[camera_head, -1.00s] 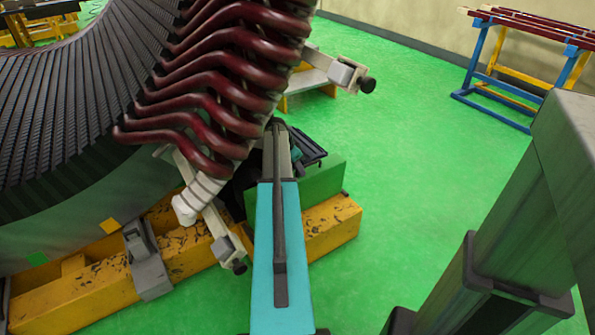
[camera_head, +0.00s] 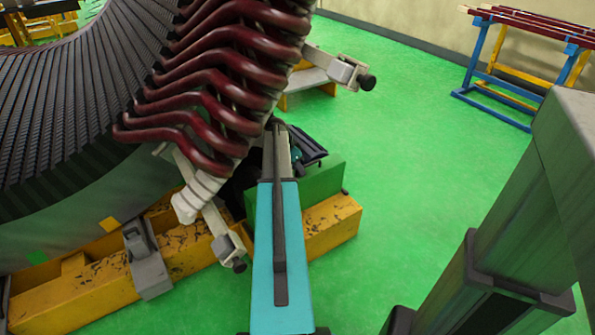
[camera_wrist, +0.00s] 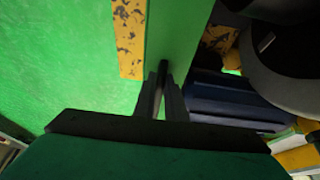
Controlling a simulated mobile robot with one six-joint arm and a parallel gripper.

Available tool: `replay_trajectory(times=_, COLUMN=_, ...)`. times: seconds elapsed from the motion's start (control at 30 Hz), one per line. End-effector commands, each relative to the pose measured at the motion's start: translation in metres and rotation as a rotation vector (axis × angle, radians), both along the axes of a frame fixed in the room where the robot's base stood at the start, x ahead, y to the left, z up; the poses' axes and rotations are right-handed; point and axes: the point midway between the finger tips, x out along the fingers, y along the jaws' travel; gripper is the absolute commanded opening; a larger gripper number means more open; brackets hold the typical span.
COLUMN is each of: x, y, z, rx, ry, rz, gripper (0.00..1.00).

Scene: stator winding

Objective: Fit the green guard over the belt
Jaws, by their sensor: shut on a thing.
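The green guard (camera_head: 322,180) shows in the head view as a green box-like shape by the end of the yellow beam, right of the coil ends. In the wrist view it is a flat green face (camera_wrist: 180,35) straight beyond the fingers. My gripper (camera_wrist: 160,98) is shut on a dark bar at the guard's near edge. In the head view my arm hides part of the guard, and the fingertips cannot be made out. In the wrist view a dark blue ribbed body (camera_wrist: 235,98) and a round dark wheel-like part (camera_wrist: 290,70) lie right of the guard. I cannot make out the belt.
The large stator (camera_head: 70,120) with dark red coils (camera_head: 215,90) stands close on the left. A clamp arm (camera_head: 225,245) sticks out near my arm. The yellow beam (camera_head: 180,258) runs below. Green floor (camera_head: 420,140) is open to the right, with a rack (camera_head: 490,65) behind.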

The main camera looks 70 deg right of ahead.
Motion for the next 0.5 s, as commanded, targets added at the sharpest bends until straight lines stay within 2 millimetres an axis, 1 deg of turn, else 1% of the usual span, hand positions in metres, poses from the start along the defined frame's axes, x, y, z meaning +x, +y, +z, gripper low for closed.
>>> replay_trajectory(times=0.5, x=0.0001, y=-0.0006, z=-0.0029, rx=-0.002, ry=0.000, rz=0.000, gripper=0.00)
